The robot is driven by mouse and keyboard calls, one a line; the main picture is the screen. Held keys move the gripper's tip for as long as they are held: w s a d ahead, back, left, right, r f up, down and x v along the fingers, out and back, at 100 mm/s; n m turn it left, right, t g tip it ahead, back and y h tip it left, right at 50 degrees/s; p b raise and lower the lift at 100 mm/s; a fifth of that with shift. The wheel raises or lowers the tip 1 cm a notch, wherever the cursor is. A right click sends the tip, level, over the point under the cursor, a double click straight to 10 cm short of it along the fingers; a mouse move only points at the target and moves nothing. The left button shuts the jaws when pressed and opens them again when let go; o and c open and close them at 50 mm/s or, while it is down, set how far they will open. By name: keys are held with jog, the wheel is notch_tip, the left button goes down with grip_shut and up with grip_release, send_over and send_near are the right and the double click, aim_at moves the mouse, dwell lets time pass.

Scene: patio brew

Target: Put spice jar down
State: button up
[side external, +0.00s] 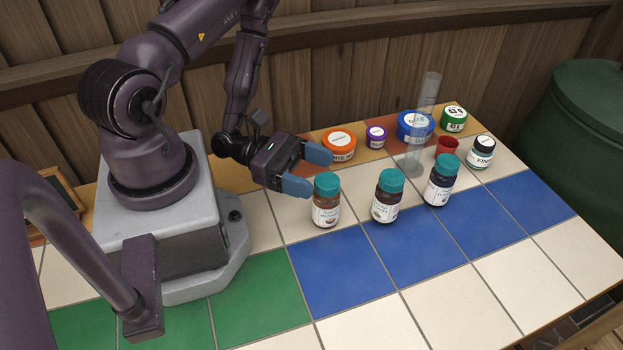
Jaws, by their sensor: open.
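Three spice jars with teal lids and white labels stand upright in a slanting row on the tiled counter. The left spice jar (326,201) holds reddish-brown contents, the middle spice jar (388,197) is darker, and the right spice jar (440,181) is dark too. My gripper (308,171) is low over the counter with its blue-tipped fingers spread apart. It is empty. The nearer fingertip is just left of the left jar's lid; I cannot tell whether it touches. The farther fingertip is behind that jar, to its upper left.
Behind the jars stand an orange-lidded tub (339,145), a small purple-lidded pot (376,136), a blue tub (414,126), a green tub (453,119), a tall clear cylinder (424,100), a red cup (446,146) and a black-lidded jar (481,151). The blue and white front tiles are clear.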

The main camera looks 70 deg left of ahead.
jog(key=r, duration=0.1)
notch_tip(320, 180, up, 12)
jog(key=m+g+y, duration=0.1)
jog(key=m+g, duration=1.4)
jog(key=m, duration=0.3)
send_over(315, 199)
jog(key=s+d, duration=0.2)
jog(key=s, duration=0.2)
jog(key=a+r+m+t+y, duration=0.5)
jog(key=r+m+t+y, duration=0.2)
jog(key=r+y, duration=0.4)
jog(key=shift+a+r+m+y, duration=0.15)
jog(key=shift+r+m+y, duration=0.25)
jog(key=shift+m, duration=0.5)
jog(key=shift+o, duration=0.5)
jog(key=shift+a+r+t, duration=0.1)
jog(key=shift+r+t, duration=0.3)
jog(key=shift+r, duration=0.1)
